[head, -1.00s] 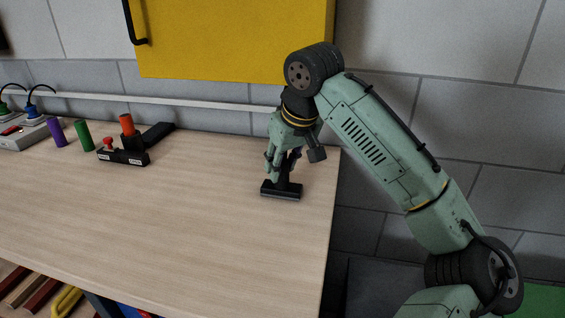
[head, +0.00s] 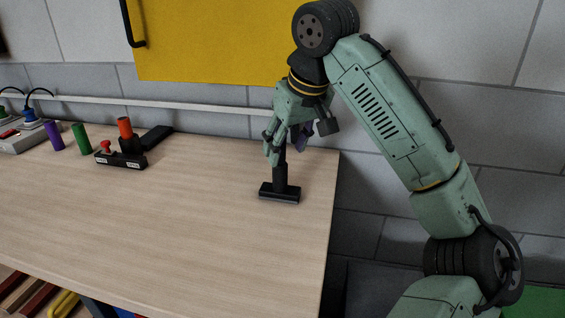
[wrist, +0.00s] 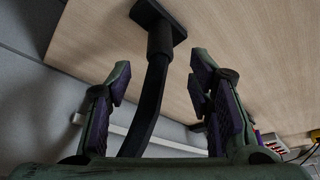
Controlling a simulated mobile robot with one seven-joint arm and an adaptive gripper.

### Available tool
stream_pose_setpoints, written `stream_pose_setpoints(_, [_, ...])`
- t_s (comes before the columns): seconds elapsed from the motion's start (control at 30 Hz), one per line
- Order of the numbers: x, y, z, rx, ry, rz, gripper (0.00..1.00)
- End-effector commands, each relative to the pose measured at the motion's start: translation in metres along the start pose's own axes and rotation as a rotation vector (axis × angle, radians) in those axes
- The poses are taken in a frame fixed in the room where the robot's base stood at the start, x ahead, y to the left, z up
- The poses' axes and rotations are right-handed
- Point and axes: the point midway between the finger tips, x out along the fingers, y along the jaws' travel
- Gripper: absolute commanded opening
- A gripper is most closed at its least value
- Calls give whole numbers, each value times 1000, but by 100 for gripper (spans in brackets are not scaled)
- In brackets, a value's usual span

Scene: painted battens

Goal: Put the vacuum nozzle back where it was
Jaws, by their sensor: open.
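The black vacuum nozzle (head: 280,191) stands on the wooden worktop near its right end, its wide foot flat on the wood and its neck upright. My gripper (head: 286,154) is above it, with the fingers around the upper part of the neck. In the wrist view the nozzle (wrist: 158,45) shows its foot at the top and its long neck running down between the fingers. My gripper (wrist: 165,105) is open there, with gaps between its dark pads and the neck. The top end of the neck is hidden in the head view.
The worktop (head: 170,215) is clear left of the nozzle. A black holder with an orange cylinder (head: 125,130), a green cylinder (head: 82,138), a purple cylinder (head: 54,136) and a power strip (head: 22,138) stand at the back left. A yellow cabinet (head: 225,40) hangs above.

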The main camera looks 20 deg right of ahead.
Motion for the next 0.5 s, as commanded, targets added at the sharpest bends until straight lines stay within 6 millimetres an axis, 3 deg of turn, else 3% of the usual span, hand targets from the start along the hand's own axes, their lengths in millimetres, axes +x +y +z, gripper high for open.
stream_pose_setpoints(0.2, [-41,1,0,2,0,4,48])
stream_pose_setpoints(0.5, [-56,0,0,0,0,0,48])
